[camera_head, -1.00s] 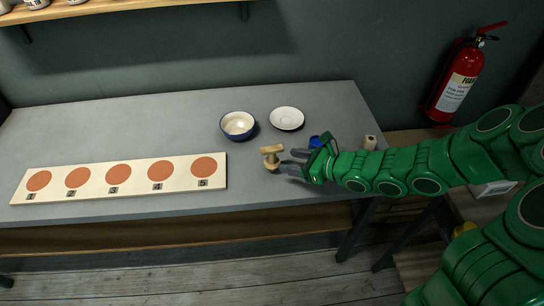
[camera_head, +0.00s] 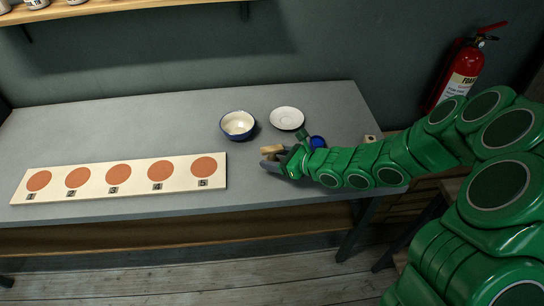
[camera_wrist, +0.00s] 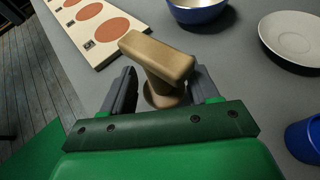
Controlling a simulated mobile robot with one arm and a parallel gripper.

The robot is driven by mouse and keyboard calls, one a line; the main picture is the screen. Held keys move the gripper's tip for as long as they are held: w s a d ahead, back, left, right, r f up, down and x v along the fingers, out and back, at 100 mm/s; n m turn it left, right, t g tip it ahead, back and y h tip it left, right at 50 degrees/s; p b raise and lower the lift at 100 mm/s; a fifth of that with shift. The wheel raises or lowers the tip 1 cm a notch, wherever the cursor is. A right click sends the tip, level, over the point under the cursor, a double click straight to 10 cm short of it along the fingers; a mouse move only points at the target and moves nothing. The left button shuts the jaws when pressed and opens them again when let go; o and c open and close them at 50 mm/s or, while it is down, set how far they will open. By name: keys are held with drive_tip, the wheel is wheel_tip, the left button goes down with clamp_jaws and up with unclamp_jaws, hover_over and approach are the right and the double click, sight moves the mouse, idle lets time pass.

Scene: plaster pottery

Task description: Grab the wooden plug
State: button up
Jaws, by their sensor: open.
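The wooden plug (camera_head: 272,149) stands upright on the grey table, right of the numbered board. In the wrist view the plug (camera_wrist: 160,62) has a bar-shaped top on a rounder lower body. My gripper (camera_head: 276,164) is at the plug, with its jaws open. In the wrist view my gripper's two dark fingers (camera_wrist: 162,92) lie on either side of the plug's lower body. A gap shows at the left finger; contact at the right finger is hard to tell. In the head view my gripper hides the plug's lower part.
A blue-and-white bowl (camera_head: 238,125) and a white saucer (camera_head: 287,118) stand behind the plug. A blue cup (camera_head: 317,143) is close beside my gripper. The board (camera_head: 98,181) with several orange circles lies to the left. A small light object (camera_head: 369,139) is at the right edge.

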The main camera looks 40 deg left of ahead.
drive_tip(key=shift+s+a+f, duration=0.1)
drive_tip(key=shift+a+f, duration=0.15)
drive_tip(key=shift+a, duration=0.25)
clamp_jaws()
drive_tip(key=shift+r, duration=5.05)
